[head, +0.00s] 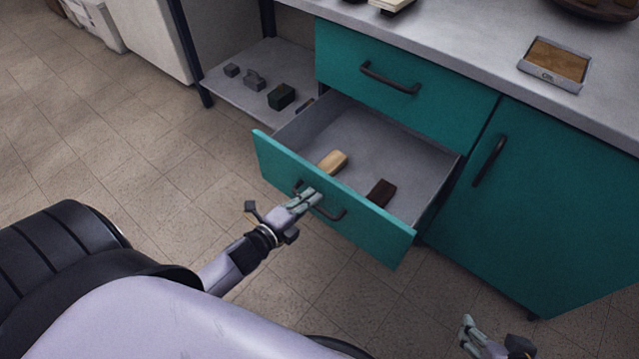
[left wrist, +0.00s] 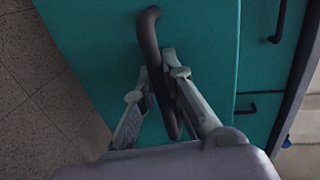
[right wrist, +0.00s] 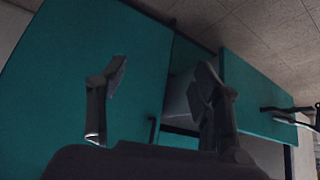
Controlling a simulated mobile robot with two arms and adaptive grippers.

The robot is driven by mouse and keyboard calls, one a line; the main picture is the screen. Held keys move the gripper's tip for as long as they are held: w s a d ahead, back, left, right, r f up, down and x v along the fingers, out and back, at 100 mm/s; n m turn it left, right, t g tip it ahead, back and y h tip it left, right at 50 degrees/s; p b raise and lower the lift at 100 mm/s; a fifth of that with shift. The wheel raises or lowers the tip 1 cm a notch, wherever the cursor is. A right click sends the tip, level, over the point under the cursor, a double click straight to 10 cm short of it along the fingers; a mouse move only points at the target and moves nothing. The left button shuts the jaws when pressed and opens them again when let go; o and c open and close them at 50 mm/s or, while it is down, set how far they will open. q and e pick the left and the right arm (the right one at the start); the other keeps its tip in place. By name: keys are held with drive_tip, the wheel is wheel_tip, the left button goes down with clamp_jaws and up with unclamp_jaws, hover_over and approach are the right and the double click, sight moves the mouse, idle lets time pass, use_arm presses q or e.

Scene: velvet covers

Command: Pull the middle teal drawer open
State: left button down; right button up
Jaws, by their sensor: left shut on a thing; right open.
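The teal drawer (head: 385,233) below the top drawer stands pulled well out, showing its grey inside. A tan block (head: 332,162) and a dark brown block (head: 381,192) lie in it. My left gripper (head: 312,198) is shut on the drawer's dark bar handle (head: 336,215), left of its middle. In the left wrist view, the fingers (left wrist: 155,88) are around the handle (left wrist: 149,42). My right gripper (head: 467,328) is open and empty, low at the right, apart from the cabinet. In the right wrist view, its spread fingers (right wrist: 162,75) face the teal fronts.
The top drawer (head: 410,100) and the cabinet door (head: 530,190) are shut. A grey shelf (head: 240,95) to the left bears several small dark objects. A tray (head: 530,78) with a brown inside lies on the worktop. The tiled floor (head: 130,150) at the left is clear.

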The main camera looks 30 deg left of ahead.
use_arm(q)
drive_tip(key=shift+f+v, duration=0.2)
drive_tip(key=shift+v, duration=0.8)
use_arm(e)
drive_tip(key=shift+s+d+f+g, duration=0.2)
drive_tip(key=shift+s+g, duration=0.1)
drive_tip(key=shift+s, duration=0.2)
drive_tip(key=shift+s+d+f+g, duration=0.1)
drive_tip(key=shift+s+f+g, duration=0.15)
drive_tip(key=shift+s, duration=0.25)
drive_tip(key=shift+s+d+f+g, duration=0.15)
drive_tip(key=shift+s+g, duration=0.2)
drive_tip(key=shift+s, duration=0.15)
use_arm(q)
drive_tip(key=c, duration=1.9)
unclamp_jaws()
drive_tip(key=shift+c, duration=0.2)
drive_tip(key=v, duration=1.2)
drive_tip(key=shift+d, duration=0.15)
